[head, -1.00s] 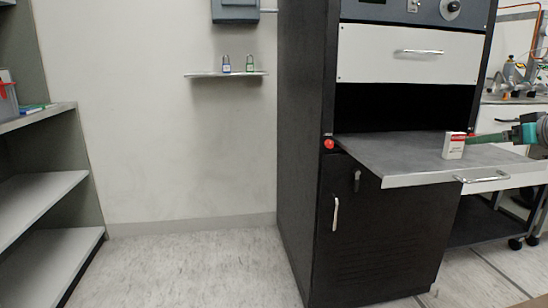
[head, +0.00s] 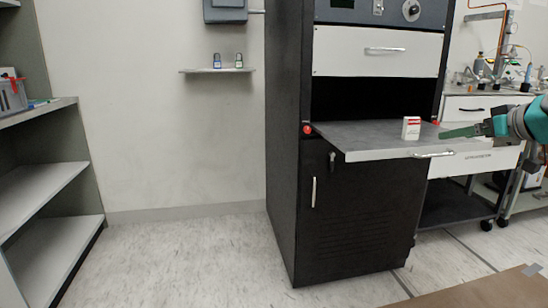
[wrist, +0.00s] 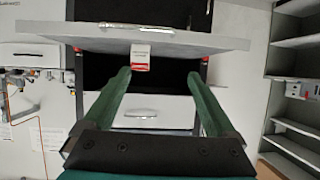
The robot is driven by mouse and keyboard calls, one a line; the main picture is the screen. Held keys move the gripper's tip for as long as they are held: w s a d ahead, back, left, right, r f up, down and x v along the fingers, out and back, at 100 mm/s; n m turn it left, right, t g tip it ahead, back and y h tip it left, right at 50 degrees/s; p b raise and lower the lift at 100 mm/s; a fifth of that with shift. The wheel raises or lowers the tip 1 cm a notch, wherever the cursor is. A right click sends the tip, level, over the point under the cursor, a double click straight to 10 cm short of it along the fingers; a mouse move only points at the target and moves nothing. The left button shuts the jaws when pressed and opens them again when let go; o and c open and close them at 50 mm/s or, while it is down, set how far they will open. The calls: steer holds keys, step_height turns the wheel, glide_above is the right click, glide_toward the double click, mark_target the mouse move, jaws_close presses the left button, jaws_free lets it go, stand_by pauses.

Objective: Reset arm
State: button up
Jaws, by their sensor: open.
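My gripper (head: 447,132) is at the right of the head view, at about the height of the pulled-out grey shelf and to the right of the box on it. In the wrist view its two green fingers (wrist: 164,75) are spread wide with nothing between them. A small white and red box (head: 411,128) stands upright on the grey shelf (head: 365,145) of the black cabinet. In the wrist view the box (wrist: 140,57) shows ahead, beyond the fingertips and apart from them.
The black cabinet (head: 340,220) stands mid-view. Two small padlocks (head: 227,60) sit on a wall ledge (head: 215,71). Shelving (head: 45,175) is at the left and a bench with lab gear (head: 490,95) at the right. A brown surface (head: 490,290) is at the lower right. Floor in front is clear.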

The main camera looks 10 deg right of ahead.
steer(key=a+f+n+g+y+p, duration=0.1)
steer(key=a+f+n+g+y, duration=0.15)
steer(key=a, duration=1.55)
steer(key=s+a+f+g+p, duration=0.1)
steer(key=s+a+f+g, duration=0.15)
steer(key=a, duration=0.45)
steer(key=s+a+f+g, duration=0.2)
steer(key=s+a+f, duration=0.15)
steer(key=a, duration=0.35)
steer(key=s+a+f+g+h+p, duration=0.1)
steer(key=s+a+f+g, duration=0.15)
steer(key=s+f, duration=0.25)
steer(key=s+a+f+g, duration=0.1)
steer(key=s+a+f, duration=0.2)
steer(key=s+f, duration=0.2)
steer(key=s+f+m+g+h, duration=0.1)
steer(key=s+f+m+g, duration=0.1)
steer(key=s+f, duration=0.3)
steer(key=s+d+f+m+g+h+p, duration=0.1)
steer(key=s+f, duration=0.4)
steer(key=s, duration=0.8)
steer(key=shift+d+f+m+g+h+p, duration=0.25)
steer(key=shift+m+g+h+p, duration=0.1)
steer(key=shift+g+h, duration=0.2)
